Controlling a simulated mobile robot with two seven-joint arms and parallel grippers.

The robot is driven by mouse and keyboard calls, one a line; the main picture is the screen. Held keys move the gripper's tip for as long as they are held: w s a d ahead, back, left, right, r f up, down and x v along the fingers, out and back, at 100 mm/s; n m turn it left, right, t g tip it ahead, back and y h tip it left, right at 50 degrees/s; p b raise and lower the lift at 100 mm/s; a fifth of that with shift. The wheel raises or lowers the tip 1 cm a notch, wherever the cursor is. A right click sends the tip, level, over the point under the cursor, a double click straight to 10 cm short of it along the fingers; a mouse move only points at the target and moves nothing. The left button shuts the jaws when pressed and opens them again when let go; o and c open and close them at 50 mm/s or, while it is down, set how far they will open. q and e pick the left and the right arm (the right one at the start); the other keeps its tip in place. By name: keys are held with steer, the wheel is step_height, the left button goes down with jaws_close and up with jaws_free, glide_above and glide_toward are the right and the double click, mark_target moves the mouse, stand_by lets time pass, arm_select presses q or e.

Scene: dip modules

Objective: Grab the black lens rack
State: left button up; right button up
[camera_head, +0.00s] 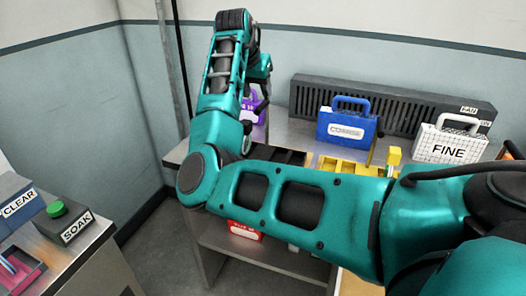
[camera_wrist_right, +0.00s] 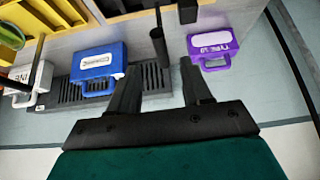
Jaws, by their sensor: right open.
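A black piece with a thin stem (camera_wrist_right: 158,42) lies ahead of my right gripper (camera_wrist_right: 157,78) in the right wrist view. It looks like the black lens rack, but I cannot make out its full shape. My right gripper is open, with its two dark fingers apart and nothing visibly held between them. I cannot tell how far the black piece is from the fingertips. In the head view my teal right arm covers much of the bench, and I cannot make out the rack there. My left gripper is out of view.
A blue case (camera_head: 346,124), a white FINE case (camera_head: 450,141) and a purple case (camera_wrist_right: 214,46) stand along the back. Yellow trays (camera_head: 345,163) sit right of centre. A red item (camera_head: 244,231) is lower down.

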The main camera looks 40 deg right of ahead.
mark_target(262, 104)
steer(key=x, duration=1)
steer(key=shift+w+d+r, duration=0.1)
jaws_close()
steer(key=shift+r, duration=0.1)
stand_by(1.1)
